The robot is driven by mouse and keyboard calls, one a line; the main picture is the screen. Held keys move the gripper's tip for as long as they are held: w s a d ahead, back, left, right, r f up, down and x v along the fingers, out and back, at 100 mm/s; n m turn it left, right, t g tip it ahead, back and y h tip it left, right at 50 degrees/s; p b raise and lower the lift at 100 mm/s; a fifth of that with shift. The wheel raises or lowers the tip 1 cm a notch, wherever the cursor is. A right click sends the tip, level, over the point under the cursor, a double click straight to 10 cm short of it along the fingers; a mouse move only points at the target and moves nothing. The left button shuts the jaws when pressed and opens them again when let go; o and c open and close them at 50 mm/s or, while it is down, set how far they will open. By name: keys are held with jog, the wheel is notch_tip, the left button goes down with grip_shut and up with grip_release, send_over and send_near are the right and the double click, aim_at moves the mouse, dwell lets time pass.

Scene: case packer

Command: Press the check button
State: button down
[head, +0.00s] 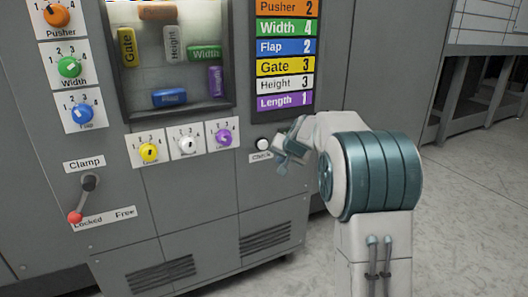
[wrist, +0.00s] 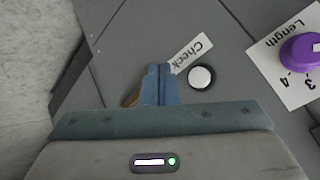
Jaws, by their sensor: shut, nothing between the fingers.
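The check button (head: 263,144) is a round white button with a dark ring on the grey machine front, right of the purple Length knob. In the wrist view the button (wrist: 200,77) is beside my gripper (wrist: 157,72), just right of the closed fingertips. The label "Check" (wrist: 192,52) lies next to it. My gripper (head: 287,148) is shut and empty, pointing at the panel close to the button in the head view. I cannot tell whether the fingers touch the panel.
The purple Length knob (wrist: 300,52) sticks out right of the button in the wrist view. White (head: 187,144) and yellow (head: 149,153) knobs sit further left in the head view. A clamp lever with a red end (head: 75,217) is at lower left. Open floor (head: 470,200) lies at right.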

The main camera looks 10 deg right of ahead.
aim_at(263, 145)
jog(key=shift+r, duration=0.1)
jog(key=w+a+p, duration=0.2)
jog(key=w+p, duration=0.5)
jog(key=w, duration=0.1)
jog(key=shift+w+a, duration=0.2)
jog(key=shift+a, duration=0.2)
dwell(1.9)
jog(key=shift+w+a+p, duration=0.1)
jog(key=shift+w+p, duration=0.25)
jog(key=shift+p, duration=0.05)
